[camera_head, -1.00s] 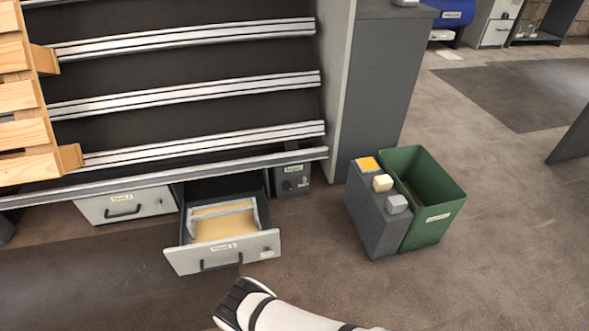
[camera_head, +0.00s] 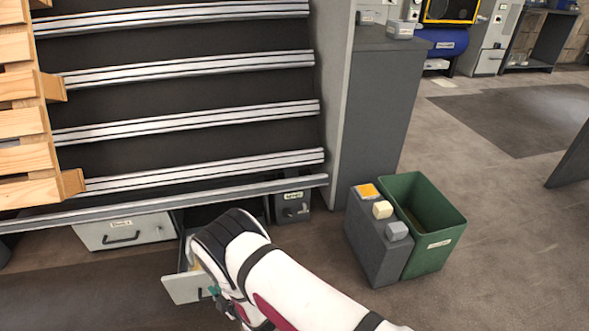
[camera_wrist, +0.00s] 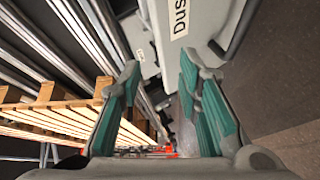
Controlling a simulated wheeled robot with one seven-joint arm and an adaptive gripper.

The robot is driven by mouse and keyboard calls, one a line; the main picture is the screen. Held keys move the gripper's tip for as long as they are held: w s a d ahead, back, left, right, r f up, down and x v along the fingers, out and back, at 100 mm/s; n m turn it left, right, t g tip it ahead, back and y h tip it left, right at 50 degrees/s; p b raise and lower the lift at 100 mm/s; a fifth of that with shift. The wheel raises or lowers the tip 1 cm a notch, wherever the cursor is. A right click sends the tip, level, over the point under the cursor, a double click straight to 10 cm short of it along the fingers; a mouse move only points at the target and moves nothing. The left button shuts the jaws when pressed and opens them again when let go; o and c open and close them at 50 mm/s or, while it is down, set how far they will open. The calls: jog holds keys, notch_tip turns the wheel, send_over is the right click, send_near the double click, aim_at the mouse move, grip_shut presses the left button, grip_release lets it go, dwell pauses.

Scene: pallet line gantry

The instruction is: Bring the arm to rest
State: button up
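My white arm reaches in from the bottom of the head view and covers most of a pulled-out drawer (camera_head: 184,289). My gripper shows in the wrist view (camera_wrist: 158,82). Its two green-padded fingers stand apart, and I see nothing held between them. In the head view only a small green part of the gripper shows below the arm, by the drawer front. In the wrist view a grey drawer front (camera_wrist: 205,18) with a label starting "Dus" lies beyond the fingertips. The inside of the open drawer is mostly hidden.
A closed drawer (camera_head: 125,231) sits left of the open one. A sloped rack with metal rails (camera_head: 190,119) rises behind, with a wooden pallet (camera_head: 22,125) at its left. A green bin (camera_head: 438,249) and a grey block-topped box (camera_head: 370,245) stand right.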

jog(key=w+d+r+m+h, duration=0.2)
jog(key=w+d+r+m, duration=0.15)
jog(key=w+r, duration=0.45)
jog(key=w+d+r+m+h, duration=0.3)
jog(key=w+d+r, duration=0.1)
jog(key=r, duration=0.8)
jog(key=s+d+r+m+g+h, duration=0.1)
jog(key=s+d+r+m, duration=0.15)
jog(key=d+r, duration=0.6)
jog(key=s+d+r+m+g+h, duration=0.2)
jog(key=d+r+m, duration=0.1)
jog(key=d+r, duration=0.5)
jog(key=s+d+r+m+g+h, duration=0.1)
jog(key=s+d+r+m, duration=0.2)
jog(key=s+d+r, duration=0.45)
jog(key=s+d+r+m+g, duration=0.25)
jog(key=s+d+r, duration=0.25)
jog(key=s, duration=0.5)
jog(key=s+d+r+m+g+h, duration=0.1)
jog(key=s+d+m, duration=0.25)
jog(key=s, duration=0.95)
jog(key=s+d+r+m+g, duration=0.15)
jog(key=s+d, duration=0.25)
jog(key=s, duration=0.8)
notch_tip(320, 180, up, 39)
jog(key=t+p, duration=0.3)
jog(key=p, duration=3.4)
jog(key=shift+w+a+t+p, duration=0.15)
jog(key=shift+a+t+p, duration=0.1)
jog(key=shift+t+p, duration=0.1)
